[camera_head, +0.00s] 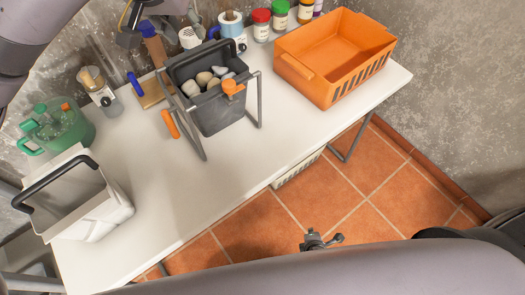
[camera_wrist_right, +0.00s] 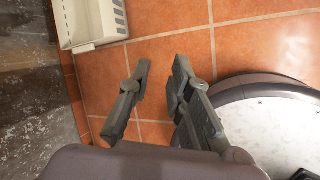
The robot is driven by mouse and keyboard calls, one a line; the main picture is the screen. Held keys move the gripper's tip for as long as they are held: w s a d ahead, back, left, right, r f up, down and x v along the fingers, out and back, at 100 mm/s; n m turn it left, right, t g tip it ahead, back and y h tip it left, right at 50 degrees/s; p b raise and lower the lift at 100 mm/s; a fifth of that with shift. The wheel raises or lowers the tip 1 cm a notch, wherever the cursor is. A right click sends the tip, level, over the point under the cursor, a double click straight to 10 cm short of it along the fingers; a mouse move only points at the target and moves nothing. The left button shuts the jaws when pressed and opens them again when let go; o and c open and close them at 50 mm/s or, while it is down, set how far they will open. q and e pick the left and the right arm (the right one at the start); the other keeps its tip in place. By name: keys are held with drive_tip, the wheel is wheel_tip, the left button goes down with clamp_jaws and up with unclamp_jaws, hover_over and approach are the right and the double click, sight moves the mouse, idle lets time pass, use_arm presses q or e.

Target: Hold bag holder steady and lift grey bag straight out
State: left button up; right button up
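The dark grey bag (camera_head: 222,112) hangs upright in the bag holder (camera_head: 259,100), a grey metal frame on the white table. Several pale and grey stones (camera_head: 205,79) show in its open top. An orange clip (camera_head: 232,87) sits at its front right rim, and an orange grip (camera_head: 170,124) is at the frame's left. My left gripper (camera_head: 162,28) is at the top, behind and above the holder, its fingers apart and touching neither bag nor holder. My right gripper (camera_head: 320,240) is low over the floor in front of the table; the right wrist view shows it open and empty (camera_wrist_right: 162,75).
An orange crate (camera_head: 335,88) stands right of the holder. A pale container with a black handle (camera_head: 101,216) and a green watering can (camera_head: 55,125) are at left. Jars (camera_head: 262,25) line the back. A cream basket (camera_wrist_right: 92,22) is under the table. The front table middle is clear.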

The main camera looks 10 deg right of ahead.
sight(260, 101)
drive_tip(key=w+r+n+t+h, duration=0.2)
drive_tip(key=w+r+n+t, duration=0.35)
drive_tip(key=r, duration=0.85)
drive_tip(key=w+r+n+t+h, duration=0.25)
drive_tip(key=w+r+n, duration=0.35)
drive_tip(key=w+r, duration=0.5)
drive_tip(key=s+a+r+n+t+y, duration=0.3)
drive_tip(key=a+r+n+t+y, duration=0.15)
drive_tip(key=a+r, duration=1.1)
drive_tip(key=w+d, duration=0.1)
drive_tip(key=w, duration=1)
drive_tip(key=w+d, duration=0.1)
drive_tip(key=w, duration=0.5)
drive_tip(key=shift+w+d, duration=0.15)
drive_tip(key=shift+d, duration=0.2)
clamp_jaws()
